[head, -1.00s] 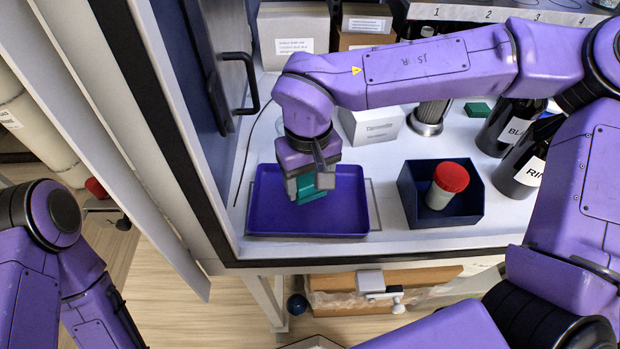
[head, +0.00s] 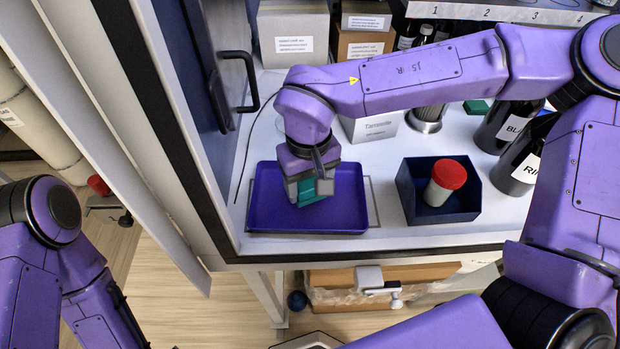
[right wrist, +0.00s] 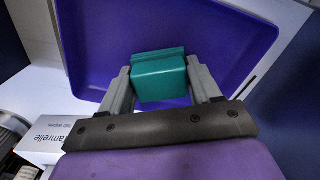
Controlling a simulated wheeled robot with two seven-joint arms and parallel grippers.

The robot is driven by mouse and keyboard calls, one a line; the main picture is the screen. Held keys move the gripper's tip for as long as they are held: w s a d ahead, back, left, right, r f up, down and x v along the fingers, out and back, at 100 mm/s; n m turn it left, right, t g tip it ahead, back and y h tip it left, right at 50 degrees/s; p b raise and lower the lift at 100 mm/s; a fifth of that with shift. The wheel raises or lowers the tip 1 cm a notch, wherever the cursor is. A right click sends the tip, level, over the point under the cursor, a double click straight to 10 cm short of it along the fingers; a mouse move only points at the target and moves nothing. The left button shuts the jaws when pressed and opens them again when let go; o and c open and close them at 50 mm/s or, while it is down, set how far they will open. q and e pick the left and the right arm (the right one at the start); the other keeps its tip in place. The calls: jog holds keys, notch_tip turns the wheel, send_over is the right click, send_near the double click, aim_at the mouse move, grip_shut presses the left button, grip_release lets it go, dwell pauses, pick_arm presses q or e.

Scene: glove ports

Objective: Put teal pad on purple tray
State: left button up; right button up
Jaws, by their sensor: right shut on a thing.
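The teal pad (head: 308,193) is between the fingers of my right gripper (head: 311,190), over the middle of the purple tray (head: 345,212). The right gripper is shut on the pad. In the right wrist view the pad (right wrist: 160,78) sits between both grey fingers, with the purple tray (right wrist: 225,40) behind it. I cannot tell whether the pad touches the tray floor. My left arm shows at the lower left of the head view, but its gripper is out of view.
A dark blue bin (head: 418,212) holding a red-capped jar (head: 444,184) stands right of the tray. Dark bottles (head: 508,124) stand farther right. A white box (head: 372,128) is behind the tray. The cabinet's front edge (head: 330,257) runs just before the tray.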

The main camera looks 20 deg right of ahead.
jog(key=shift+f, duration=0.65)
jog(key=o, duration=1)
jog(key=shift+r, duration=0.1)
notch_tip(320, 180, up, 10)
jog(key=shift+r, duration=0.2)
